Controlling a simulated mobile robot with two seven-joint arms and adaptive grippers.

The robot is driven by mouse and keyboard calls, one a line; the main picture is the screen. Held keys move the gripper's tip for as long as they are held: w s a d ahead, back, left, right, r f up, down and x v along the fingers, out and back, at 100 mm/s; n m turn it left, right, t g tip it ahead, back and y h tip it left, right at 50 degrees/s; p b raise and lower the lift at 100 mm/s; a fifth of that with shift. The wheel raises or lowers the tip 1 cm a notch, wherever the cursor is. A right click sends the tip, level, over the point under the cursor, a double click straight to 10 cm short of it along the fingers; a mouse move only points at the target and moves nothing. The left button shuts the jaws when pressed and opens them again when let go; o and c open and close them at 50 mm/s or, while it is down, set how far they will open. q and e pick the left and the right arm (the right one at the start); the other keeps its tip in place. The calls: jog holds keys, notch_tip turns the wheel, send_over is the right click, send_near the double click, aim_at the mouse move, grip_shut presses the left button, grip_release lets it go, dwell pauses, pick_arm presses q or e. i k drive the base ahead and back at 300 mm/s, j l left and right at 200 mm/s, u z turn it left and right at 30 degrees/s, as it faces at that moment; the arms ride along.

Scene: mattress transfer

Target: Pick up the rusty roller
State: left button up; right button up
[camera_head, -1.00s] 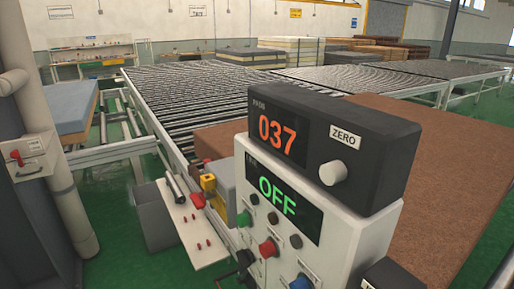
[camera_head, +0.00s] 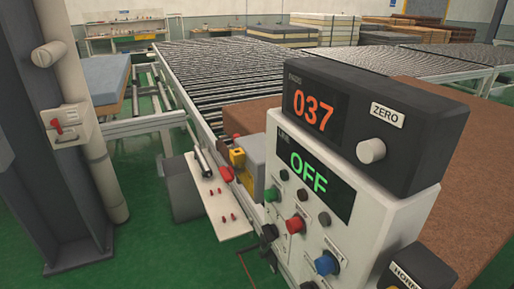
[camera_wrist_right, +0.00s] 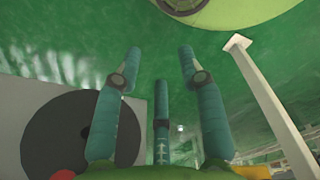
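On a small white shelf (camera_head: 225,219) in the head view lie two slim rollers side by side: a dark grey one and a paler metal one (camera_head: 207,163). Rust cannot be made out on either at this size. Several small red pegs stand on the same shelf. Neither gripper shows in the head view. In the right wrist view my right gripper (camera_wrist_right: 158,65) has its three teal fingers spread apart, with nothing between them. No roller is seen near it. My left gripper is out of view.
A control box (camera_head: 308,220) reading OFF, with a 037 display unit (camera_head: 370,115) on top, stands close in front. A grey column (camera_head: 88,130) is at left. A roller conveyor (camera_head: 240,75) lies behind. The right wrist view shows a large dark disc (camera_wrist_right: 83,135) and a white post (camera_wrist_right: 270,105).

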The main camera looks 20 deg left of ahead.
aim_at(223, 149)
jog(key=i+j, duration=0.1)
jog(key=j, duration=0.6)
jog(key=i+j, duration=0.1)
jog(key=j, duration=0.6)
jog(key=i+j, duration=0.1)
jog(key=j, duration=0.55)
jog(key=z, duration=0.05)
